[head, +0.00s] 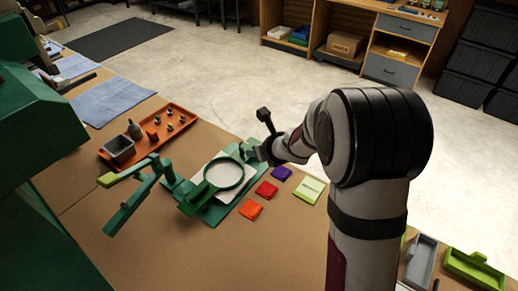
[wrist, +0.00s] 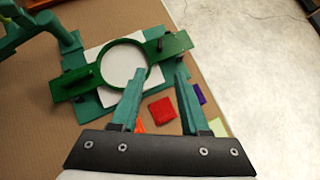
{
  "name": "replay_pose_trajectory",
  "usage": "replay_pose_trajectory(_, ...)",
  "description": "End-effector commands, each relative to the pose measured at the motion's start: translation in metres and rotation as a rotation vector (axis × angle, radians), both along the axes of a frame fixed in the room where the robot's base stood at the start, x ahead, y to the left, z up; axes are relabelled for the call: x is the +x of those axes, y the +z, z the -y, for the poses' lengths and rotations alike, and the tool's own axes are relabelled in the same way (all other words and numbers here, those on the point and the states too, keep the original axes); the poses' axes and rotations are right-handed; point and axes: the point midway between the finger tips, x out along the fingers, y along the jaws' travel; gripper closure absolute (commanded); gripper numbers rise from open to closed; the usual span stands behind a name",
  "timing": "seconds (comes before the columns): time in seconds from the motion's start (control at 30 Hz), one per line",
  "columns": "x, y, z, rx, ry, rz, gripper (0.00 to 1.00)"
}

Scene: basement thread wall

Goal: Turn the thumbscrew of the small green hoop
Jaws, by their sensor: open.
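The small green hoop (wrist: 124,40) is a round ring with flat green lugs at both ends. It lies over white cloth (head: 223,174) on a green base plate (head: 217,211). Dark upright posts stand at the lugs in the wrist view, one on the right lug (wrist: 160,43); I cannot tell which part is the thumbscrew. My gripper (wrist: 158,70) is open, with its green fingers apart and nothing between them. In the wrist view the left fingertip overlaps the ring's right edge; I cannot tell whether they touch. In the head view my gripper is at the hoop's far right end.
Red (head: 266,189), orange (head: 251,210), purple (head: 281,173) and pale green (head: 311,191) pieces lie right of the hoop. A green jointed stand (head: 126,207) is at its left. An orange tray (head: 176,111) with small parts lies behind. Bare table is in front.

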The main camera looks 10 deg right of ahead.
Motion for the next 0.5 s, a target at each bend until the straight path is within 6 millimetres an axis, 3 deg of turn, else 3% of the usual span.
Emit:
replay_pose_trajectory(0.37, 0.002, 0.006, 0.005, 0.020, -0.048, -0.002, 0.55)
replay_pose_trajectory(0.43, 0.025, 0.015, 0.025, 0.152, -0.327, -0.017, 0.55)
replay_pose_trajectory(0.47, 0.037, 0.020, 0.038, 0.260, -0.527, -0.028, 0.55)
replay_pose_trajectory(0.5, 0.052, 0.027, 0.055, 0.450, -0.835, -0.045, 0.55)
